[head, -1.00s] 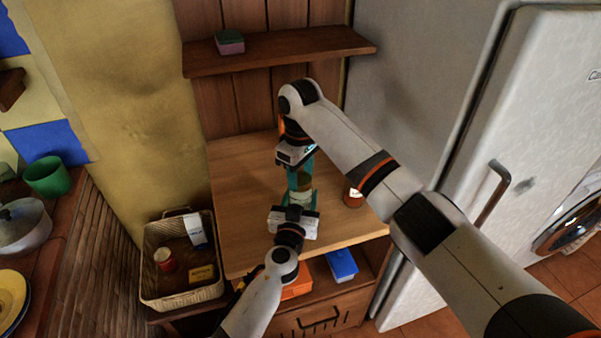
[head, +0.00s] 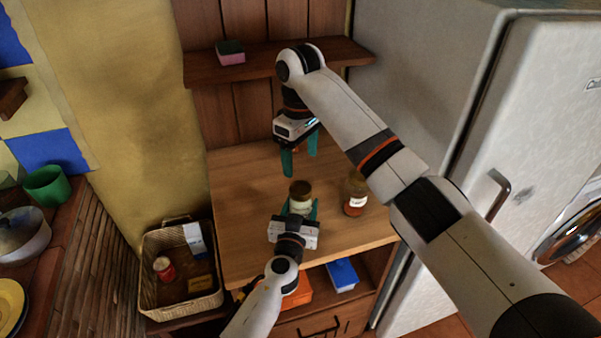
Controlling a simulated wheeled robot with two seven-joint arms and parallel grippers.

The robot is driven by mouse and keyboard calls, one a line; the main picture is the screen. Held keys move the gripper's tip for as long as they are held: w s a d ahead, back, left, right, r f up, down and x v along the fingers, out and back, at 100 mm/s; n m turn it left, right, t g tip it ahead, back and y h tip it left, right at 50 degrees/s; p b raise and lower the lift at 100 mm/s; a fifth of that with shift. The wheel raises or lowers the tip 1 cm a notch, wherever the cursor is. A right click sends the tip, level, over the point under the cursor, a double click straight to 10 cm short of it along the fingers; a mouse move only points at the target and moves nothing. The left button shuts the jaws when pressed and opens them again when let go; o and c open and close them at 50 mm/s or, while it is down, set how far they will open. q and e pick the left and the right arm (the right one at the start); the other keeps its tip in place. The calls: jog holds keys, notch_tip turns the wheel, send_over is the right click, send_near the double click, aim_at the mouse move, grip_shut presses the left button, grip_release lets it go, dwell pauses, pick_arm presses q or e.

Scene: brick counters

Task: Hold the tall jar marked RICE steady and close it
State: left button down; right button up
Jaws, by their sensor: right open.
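A glass jar with pale contents (head: 300,206) stands upright on the wooden counter, with a brown lid (head: 300,188) on its mouth. Any writing on it is too small to read; how tightly the lid sits cannot be told. My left gripper (head: 299,209) has its teal fingers on both sides of the jar's lower body and looks shut on it from the near side. My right gripper (head: 300,164) is open and empty, its fingers pointing down, above and behind the jar, clear of the lid.
A second jar with reddish contents and a white label (head: 354,206) stands right of the held jar, below my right arm. A wicker basket (head: 148,270) is at the left. A shelf (head: 290,65) with a sponge (head: 230,52) is behind. The counter's left part is clear.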

notch_tip(320, 180, up, 4)
jog(key=shift+f, duration=0.15)
pick_arm(q)
jog(key=shift+c, duration=2.3)
grip_release()
jog(key=shift+s+a+f, duration=0.1)
jog(key=shift+s, duration=0.4)
jog(key=s, duration=0.3)
jog(key=s+a, duration=0.1)
jog(key=s, duration=0.3)
jog(key=s+a+b, duration=0.1)
jog(key=s, duration=0.2)
jog(key=shift+s+a, duration=0.1)
jog(key=shift+s, duration=0.3)
pick_arm(e)
jog(key=shift+f, duration=0.55)
